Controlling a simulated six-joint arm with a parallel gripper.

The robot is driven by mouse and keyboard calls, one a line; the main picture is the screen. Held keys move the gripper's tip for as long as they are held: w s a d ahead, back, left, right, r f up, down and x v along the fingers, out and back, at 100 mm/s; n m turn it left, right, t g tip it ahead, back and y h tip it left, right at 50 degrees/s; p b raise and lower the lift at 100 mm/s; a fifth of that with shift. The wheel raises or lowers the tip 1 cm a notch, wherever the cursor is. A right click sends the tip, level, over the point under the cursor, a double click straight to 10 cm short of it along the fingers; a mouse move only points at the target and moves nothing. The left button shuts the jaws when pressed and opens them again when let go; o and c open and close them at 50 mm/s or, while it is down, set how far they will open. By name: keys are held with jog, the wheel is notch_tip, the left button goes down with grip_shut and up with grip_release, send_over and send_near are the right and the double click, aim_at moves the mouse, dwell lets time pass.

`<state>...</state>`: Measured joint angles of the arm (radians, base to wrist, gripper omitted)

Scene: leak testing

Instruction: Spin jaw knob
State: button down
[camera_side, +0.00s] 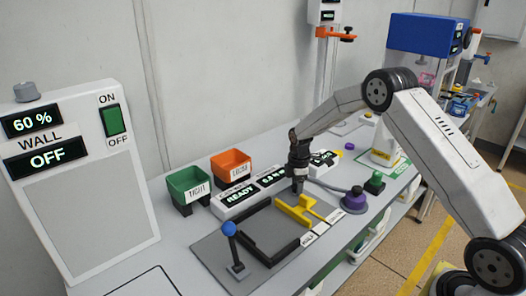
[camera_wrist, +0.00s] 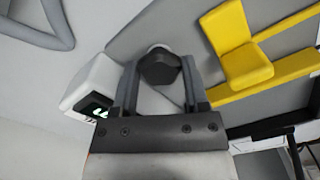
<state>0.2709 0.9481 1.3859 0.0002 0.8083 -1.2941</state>
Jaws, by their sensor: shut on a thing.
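The dark jaw knob (camera_wrist: 160,66) sits between my two fingers in the wrist view, with a pale rounded part behind it. My gripper (camera_wrist: 158,85) is shut on the knob, one finger on each side. In the side view my gripper (camera_side: 299,182) points down at the back of the yellow jaw (camera_side: 295,209), and the knob cannot be made out there. The yellow jaw also shows at the upper right of the wrist view (camera_wrist: 240,55). It stands on a grey plate with a black frame (camera_side: 268,243).
Display boxes (camera_side: 238,200) stand close behind my gripper. A green bin (camera_side: 187,186) and an orange bin (camera_side: 231,165) are at the back left. A blue-topped lever (camera_side: 229,230) stands front left. A purple knob (camera_side: 355,201) and a green button (camera_side: 374,183) are to the right.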

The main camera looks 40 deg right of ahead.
grip_release()
jog(key=shift+r, duration=0.2)
jog(key=shift+r, duration=2.8)
jog(key=shift+s+a+r, duration=0.15)
jog(key=shift+a, duration=0.05)
jog(key=s+a+r+m+t, duration=0.1)
jog(key=s+a+m, duration=0.5)
jog(key=s, duration=0.6)
jog(key=s+a+r+m+t, duration=0.1)
jog(key=s+a+r+m, duration=0.2)
jog(key=s+a+m, duration=0.2)
jog(key=s+a, duration=0.3)
jog(key=s, duration=0.3)
jog(key=shift+s+m+t, duration=0.3)
jog(key=shift+s+m, duration=0.1)
